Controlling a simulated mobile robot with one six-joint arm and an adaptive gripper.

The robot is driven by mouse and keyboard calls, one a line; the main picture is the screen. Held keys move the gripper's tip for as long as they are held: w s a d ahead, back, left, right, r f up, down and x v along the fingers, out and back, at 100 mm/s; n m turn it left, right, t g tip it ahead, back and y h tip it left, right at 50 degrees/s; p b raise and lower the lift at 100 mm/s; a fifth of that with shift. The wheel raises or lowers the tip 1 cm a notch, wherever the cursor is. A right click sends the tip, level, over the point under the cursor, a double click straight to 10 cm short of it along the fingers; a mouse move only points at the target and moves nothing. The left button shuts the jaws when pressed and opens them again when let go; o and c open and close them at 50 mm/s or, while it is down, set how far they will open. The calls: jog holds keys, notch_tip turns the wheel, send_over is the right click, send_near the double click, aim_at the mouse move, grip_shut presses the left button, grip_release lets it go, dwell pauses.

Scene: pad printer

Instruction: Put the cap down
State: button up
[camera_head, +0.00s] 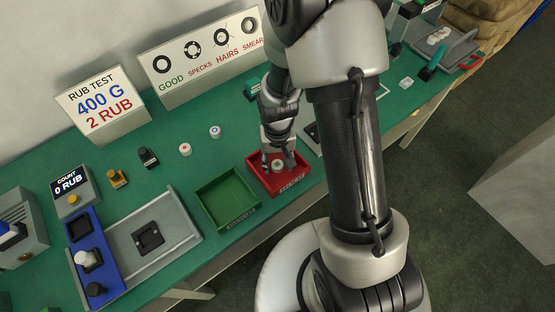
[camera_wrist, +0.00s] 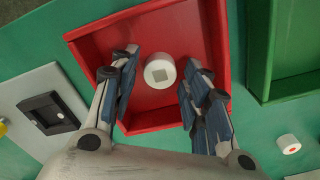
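A white round cap with a grey square mark on top (camera_wrist: 160,71) rests in the red tray (camera_wrist: 104,42). The cap also shows in the head view (camera_head: 278,165), inside the red tray (camera_head: 297,177). My gripper (camera_wrist: 158,83) is low over the tray, with one finger on each side of the cap. Narrow gaps show between the fingers and the cap, so the gripper is open and holds nothing. In the head view my gripper (camera_head: 278,162) partly hides the tray's back.
The empty green tray (camera_head: 222,213) stands left of the red one. Two loose caps, one red-centred (camera_head: 185,149) and one blue-centred (camera_head: 214,131), lie on the green table behind. A rub-test fixture (camera_head: 165,232) is farther left.

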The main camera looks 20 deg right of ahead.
dwell(0.3)
notch_tip(320, 180, up, 13)
jog(key=p, duration=0.5)
notch_tip(320, 180, up, 8)
jog(key=t, duration=0.1)
send_over(277, 164)
jog(key=s, duration=0.2)
jog(key=s+r+n+t, duration=0.2)
jog(key=s+r+t, duration=0.1)
jog(key=s+r, duration=1)
jog(key=shift+r+t, duration=0.3)
jog(key=shift+r, duration=0.25)
jog(key=shift+d, duration=0.1)
dwell(0.5)
